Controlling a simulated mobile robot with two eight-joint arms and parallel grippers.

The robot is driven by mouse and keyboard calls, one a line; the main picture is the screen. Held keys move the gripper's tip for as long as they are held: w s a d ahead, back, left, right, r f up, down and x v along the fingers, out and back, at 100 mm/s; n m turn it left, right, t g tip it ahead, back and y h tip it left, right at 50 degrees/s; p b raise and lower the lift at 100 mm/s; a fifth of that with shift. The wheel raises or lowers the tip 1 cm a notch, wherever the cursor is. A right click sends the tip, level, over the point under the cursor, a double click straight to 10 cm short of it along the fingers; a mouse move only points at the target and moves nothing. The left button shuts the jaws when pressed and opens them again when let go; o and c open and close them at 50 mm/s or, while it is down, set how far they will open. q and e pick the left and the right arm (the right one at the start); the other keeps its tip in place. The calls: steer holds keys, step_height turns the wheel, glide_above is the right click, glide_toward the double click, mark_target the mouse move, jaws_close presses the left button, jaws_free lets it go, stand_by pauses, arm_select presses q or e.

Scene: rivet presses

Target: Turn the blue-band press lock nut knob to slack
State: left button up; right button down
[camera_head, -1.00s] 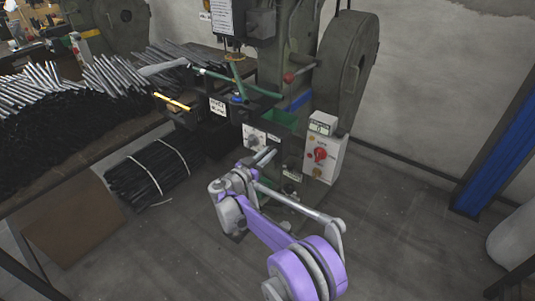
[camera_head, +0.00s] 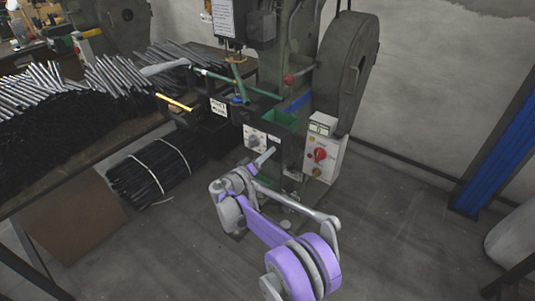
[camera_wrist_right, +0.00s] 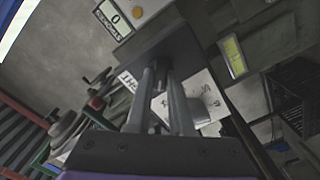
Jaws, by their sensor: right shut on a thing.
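The green-grey press (camera_head: 345,75) stands at centre right, with a blue band (camera_head: 299,102) across its front. My right gripper (camera_head: 270,153) is at the press's lower front, close to a white dial plate (camera_head: 256,137). In the right wrist view, the fingertips (camera_wrist_right: 161,78) close on the dark lock nut knob, which is mostly hidden between them. A white lettered plate (camera_wrist_right: 205,92) shows on both sides of the fingers; its words are too blurred to read fully. How far the knob is turned cannot be told. My left gripper is out of view.
A white switch box (camera_head: 323,158) with a red knob sits on the press right of my gripper. A counter showing 0 (camera_wrist_right: 115,18) appears in the right wrist view. Bundled black rods (camera_head: 150,168) lie on the floor at left.

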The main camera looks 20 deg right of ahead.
steer(key=shift+f+n, duration=0.15)
steer(key=shift+n, duration=4.05)
steer(key=c, duration=0.8)
jaws_free()
steer(key=shift+a, duration=0.1)
steer(key=p+v, duration=0.1)
steer(key=v, duration=0.9)
steer(key=shift+s+a, duration=0.25)
steer(key=shift+a, duration=0.05)
